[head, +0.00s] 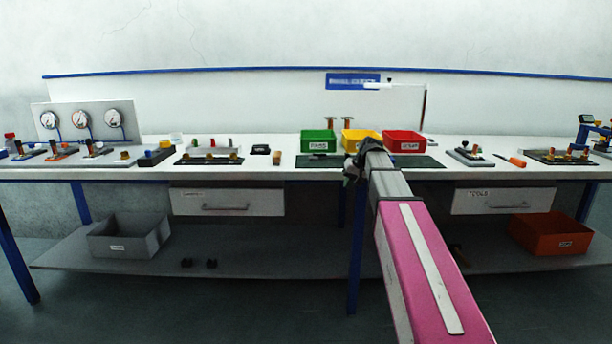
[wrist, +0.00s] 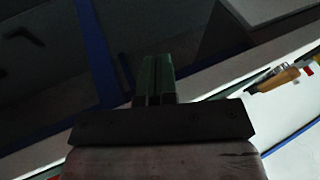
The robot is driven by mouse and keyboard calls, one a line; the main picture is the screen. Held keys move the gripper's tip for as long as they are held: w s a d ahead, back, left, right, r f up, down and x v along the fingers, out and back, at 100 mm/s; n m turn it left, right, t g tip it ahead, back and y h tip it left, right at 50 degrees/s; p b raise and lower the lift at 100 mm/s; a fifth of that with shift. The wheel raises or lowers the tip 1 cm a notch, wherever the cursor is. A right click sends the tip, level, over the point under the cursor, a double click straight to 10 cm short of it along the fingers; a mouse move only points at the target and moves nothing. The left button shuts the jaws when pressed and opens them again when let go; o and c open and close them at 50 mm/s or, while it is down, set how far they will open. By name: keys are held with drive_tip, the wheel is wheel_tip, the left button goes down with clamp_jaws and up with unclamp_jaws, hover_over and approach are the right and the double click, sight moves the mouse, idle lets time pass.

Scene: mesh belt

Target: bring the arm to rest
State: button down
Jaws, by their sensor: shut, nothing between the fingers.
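My arm reaches forward from the lower right in the head view, with a pink cover and a grey forearm. My gripper (head: 352,172) is at its far end, dark and small, in front of the bench's front edge near the yellow bin. In the wrist view my gripper's fingers (wrist: 155,75) are together with nothing between them. The wrist view is dark and tilted, and shows part of the bench edge and the space below it.
The long bench (head: 285,172) holds green (head: 318,140), yellow (head: 360,136) and red (head: 405,141) bins behind the gripper. Gauges (head: 82,118) stand at left. A grey crate (head: 130,237) and an orange crate (head: 550,234) sit on the lower shelf.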

drive_tip(key=s+d+f+g+h, duration=0.1)
drive_tip(key=s+f+h, duration=0.1)
drive_tip(key=s+f, duration=1.2)
drive_tip(key=s+d+f+m+g+h, duration=0.1)
drive_tip(key=s+f+g+h, duration=0.1)
drive_tip(key=s+f, duration=1.3)
drive_tip(key=shift+s+d+f+h, duration=0.25)
drive_tip(key=shift+s+f+h, duration=0.05)
drive_tip(key=shift+f, duration=0.65)
